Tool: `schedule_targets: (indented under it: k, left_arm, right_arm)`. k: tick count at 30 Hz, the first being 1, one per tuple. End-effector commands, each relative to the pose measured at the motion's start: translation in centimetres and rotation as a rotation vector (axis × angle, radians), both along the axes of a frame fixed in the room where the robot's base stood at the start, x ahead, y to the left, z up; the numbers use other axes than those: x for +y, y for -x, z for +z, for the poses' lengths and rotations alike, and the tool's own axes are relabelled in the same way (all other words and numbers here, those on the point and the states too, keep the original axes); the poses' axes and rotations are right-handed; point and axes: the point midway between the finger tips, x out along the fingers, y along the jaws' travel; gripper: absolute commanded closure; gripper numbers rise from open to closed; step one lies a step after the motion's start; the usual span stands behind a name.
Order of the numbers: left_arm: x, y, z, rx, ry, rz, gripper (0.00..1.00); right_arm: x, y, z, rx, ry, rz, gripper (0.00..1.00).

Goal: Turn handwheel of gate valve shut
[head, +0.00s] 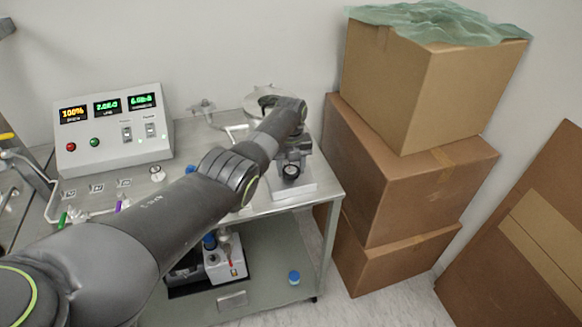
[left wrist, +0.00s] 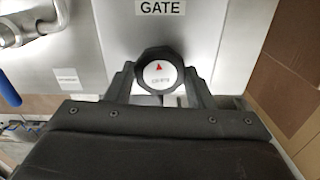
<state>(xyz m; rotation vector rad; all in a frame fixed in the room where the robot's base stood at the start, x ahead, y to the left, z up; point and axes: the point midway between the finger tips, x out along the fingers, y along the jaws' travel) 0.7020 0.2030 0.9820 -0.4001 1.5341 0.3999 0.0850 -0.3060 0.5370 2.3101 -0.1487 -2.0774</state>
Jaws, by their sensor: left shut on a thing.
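The gate valve's handwheel (left wrist: 157,72) is a black knob with a white face and a red arrow pointing up toward the GATE label (left wrist: 164,7) in the left wrist view. My left gripper (left wrist: 158,88) is shut on the handwheel, one finger on each side of it. In the head view my left arm reaches across the cart, and my left gripper (head: 292,150) is at the valve near the cart's right edge. A black round part (head: 290,171) shows just below it there, above a white block (head: 285,191). My right gripper is not in view.
A control box (head: 112,128) with lit displays and buttons stands on the cart at the left. Stacked cardboard boxes (head: 400,175) stand close to the cart's right side.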

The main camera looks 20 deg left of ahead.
Motion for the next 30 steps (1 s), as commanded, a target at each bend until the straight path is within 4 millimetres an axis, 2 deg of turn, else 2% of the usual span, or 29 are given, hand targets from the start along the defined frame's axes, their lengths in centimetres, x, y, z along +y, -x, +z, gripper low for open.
schedule_targets:
  k: [9, 24, 25, 30]
  left_arm:
    - [-0.02, -0.15, 0.20, -0.005, 0.001, -0.111, 0.74]
    - [-0.02, -0.14, 0.19, -0.006, 0.000, -0.131, 0.74]
    - [-0.02, -0.14, 0.19, -0.006, 0.000, -0.131, 0.50]
    - [0.00, -0.09, 0.13, -0.004, 0.000, -0.130, 0.30]
  right_arm:
    - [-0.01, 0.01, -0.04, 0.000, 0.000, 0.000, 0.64]
    - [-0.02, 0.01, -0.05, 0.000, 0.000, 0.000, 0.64]
    - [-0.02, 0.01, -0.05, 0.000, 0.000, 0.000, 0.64]
    - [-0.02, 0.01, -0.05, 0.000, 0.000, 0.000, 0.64]
